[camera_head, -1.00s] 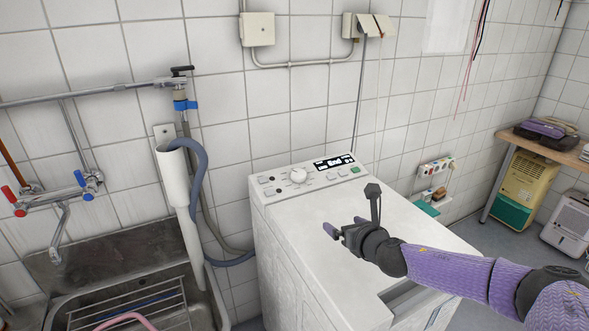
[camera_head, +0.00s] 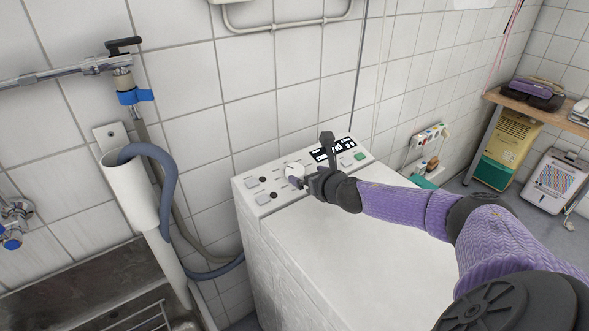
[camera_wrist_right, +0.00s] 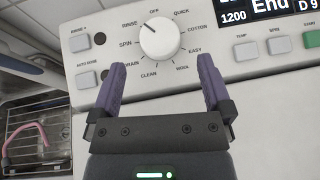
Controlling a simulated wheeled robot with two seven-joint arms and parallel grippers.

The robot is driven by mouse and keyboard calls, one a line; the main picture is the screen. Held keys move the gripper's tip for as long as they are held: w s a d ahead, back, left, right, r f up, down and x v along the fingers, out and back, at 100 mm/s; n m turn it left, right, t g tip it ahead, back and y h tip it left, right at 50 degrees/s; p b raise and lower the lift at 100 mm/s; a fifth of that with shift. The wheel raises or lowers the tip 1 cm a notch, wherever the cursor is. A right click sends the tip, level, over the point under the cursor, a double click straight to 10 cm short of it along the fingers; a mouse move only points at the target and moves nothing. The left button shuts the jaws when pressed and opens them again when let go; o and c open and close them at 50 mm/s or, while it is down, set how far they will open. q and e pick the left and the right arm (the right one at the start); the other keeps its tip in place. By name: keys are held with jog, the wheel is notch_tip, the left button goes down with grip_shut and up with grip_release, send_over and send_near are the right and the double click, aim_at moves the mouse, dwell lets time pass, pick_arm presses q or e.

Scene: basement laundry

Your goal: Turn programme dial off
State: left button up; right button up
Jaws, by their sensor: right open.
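The white round programme dial (camera_head: 294,169) is on the control panel of a white top-loading washing machine (camera_head: 320,235). In the right wrist view the dial (camera_wrist_right: 160,39) has printed labels around it, with OFF at the top. A small mark on the dial seems to face the upper left, between RINSE and OFF; its exact setting is hard to tell. My right gripper (camera_head: 299,183) is at the panel, just in front of the dial. In the wrist view its purple fingers (camera_wrist_right: 162,68) are open and empty, below the dial and apart from it. My left gripper is out of view.
A display (camera_wrist_right: 262,8) reads "1200 End" beside the dial. Push buttons (camera_wrist_right: 246,51) flank it on both sides. A grey hose in a white pipe (camera_head: 130,190) and a metal sink (camera_head: 75,285) are at the left. The machine's top is clear except for my arm.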

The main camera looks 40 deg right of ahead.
aim_at(296, 170)
jog(key=b+x, duration=0.1)
jog(key=x, duration=0.4)
jog(key=shift+a+f+b, duration=0.1)
jog(key=shift+f+b, duration=0.05)
jog(key=shift+b, duration=0.25)
jog(key=shift+w+f, duration=0.1)
jog(key=shift+w, duration=0.5)
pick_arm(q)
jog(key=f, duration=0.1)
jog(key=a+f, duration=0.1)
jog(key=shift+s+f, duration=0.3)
